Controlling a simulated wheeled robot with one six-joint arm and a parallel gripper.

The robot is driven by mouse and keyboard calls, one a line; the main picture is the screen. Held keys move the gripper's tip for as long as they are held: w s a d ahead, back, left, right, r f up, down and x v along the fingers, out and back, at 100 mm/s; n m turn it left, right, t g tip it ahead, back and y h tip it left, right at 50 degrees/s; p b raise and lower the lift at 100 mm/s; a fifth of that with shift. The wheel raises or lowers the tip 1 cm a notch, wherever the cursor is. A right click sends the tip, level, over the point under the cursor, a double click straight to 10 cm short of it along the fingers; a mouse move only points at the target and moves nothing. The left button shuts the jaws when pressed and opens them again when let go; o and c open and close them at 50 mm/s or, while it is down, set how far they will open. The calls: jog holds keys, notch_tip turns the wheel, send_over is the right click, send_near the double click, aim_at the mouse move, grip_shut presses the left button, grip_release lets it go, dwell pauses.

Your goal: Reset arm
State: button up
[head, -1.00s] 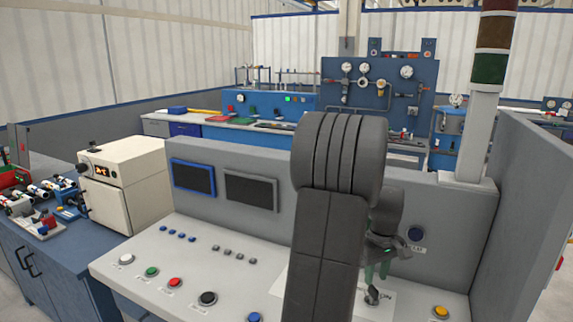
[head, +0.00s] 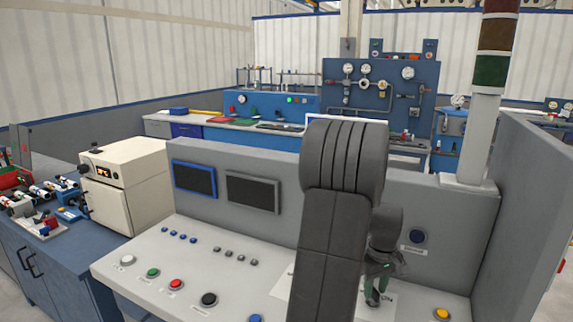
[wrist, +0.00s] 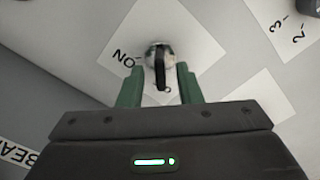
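My gripper (wrist: 158,88) is open, with its two green fingers apart and nothing held between them. In the wrist view a round knob with a dark lever (wrist: 160,66) sits on a white label marked "ON", just beyond the fingertips and between their lines. I cannot tell whether the fingers touch it. In the head view my gripper (head: 376,292) points down over the right part of the console (head: 130,275), partly behind my arm. The knob is hard to make out there.
The console has several coloured buttons, a yellow button (head: 441,313) at the right and two dark screens (head: 252,192) on its back panel. A grey side wall (head: 530,220) and a signal column (head: 490,110) stand to the right. A cream box (head: 125,185) stands left.

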aim_at(375, 289)
notch_tip(375, 289, up, 13)
notch_tip(375, 289, down, 14)
jog(key=shift+s+f, duration=0.1)
jog(key=shift+m, duration=0.3)
jog(key=m+p, duration=0.1)
jog(key=m, duration=0.4)
jog(key=shift+m, duration=0.3)
jog(key=m+p, duration=0.1)
jog(key=m, duration=0.5)
dwell(0.4)
